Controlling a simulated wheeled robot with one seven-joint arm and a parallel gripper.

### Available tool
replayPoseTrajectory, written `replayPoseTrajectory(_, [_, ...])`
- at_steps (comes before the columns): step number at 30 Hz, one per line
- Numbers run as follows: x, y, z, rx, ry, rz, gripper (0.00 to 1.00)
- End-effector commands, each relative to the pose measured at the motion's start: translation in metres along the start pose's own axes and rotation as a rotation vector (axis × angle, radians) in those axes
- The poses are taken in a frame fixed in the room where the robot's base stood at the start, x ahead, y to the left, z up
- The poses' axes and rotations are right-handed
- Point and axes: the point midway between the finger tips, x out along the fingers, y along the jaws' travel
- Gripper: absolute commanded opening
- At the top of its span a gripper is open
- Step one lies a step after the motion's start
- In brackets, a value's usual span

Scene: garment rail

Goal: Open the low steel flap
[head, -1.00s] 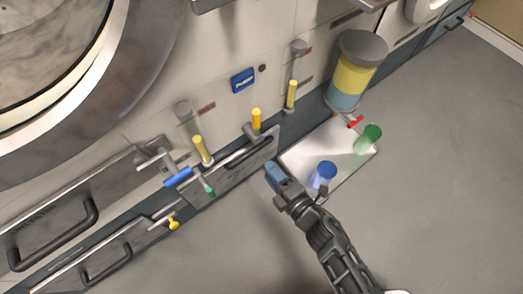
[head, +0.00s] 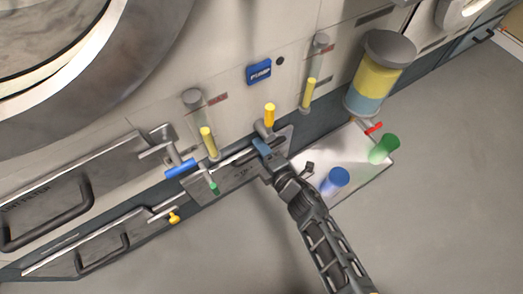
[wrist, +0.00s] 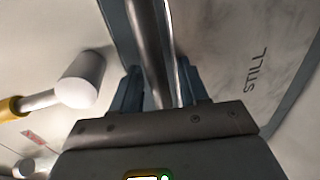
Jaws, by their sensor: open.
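The low steel flap (head: 232,181) is a grey panel low on the machine front, below the yellow-filled tubes. It appears closed against the front. In the wrist view its face (wrist: 225,50) bears the lettering "STILL", and its grey bar handle (wrist: 150,45) runs up the picture. My gripper (head: 262,148) is at the right part of the flap and hides part of the handle. In the wrist view my gripper (wrist: 160,92) has its fingers apart, one on each side of the bar. I cannot tell whether either finger touches it.
A blue cup (head: 336,180) and a green cup (head: 384,149) stand on a white tray (head: 350,196) to the right. A yellow-and-blue dispenser (head: 381,75) with a red tap is above them. A yellow valve knob (head: 270,115) is just above my gripper. Blue-handled pipework (head: 181,169) is left.

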Motion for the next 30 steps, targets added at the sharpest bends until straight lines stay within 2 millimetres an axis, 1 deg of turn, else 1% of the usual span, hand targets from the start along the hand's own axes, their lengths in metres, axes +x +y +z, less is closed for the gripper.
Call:
replayPoseTrajectory(4, [-0.0003,0.0001,0.0001,0.0,0.0,0.0,0.44])
replayPoseTrajectory(5, [-0.0003,0.0001,0.0001,0.0,0.0,0.0,0.42])
replayPoseTrajectory(18, [-0.0006,-0.0002,0.0001,0.0,0.0,0.0,0.0])
replayPoseTrajectory(30, [-0.0009,-0.0007,0.0001,0.0,0.0,-0.001,0.0])
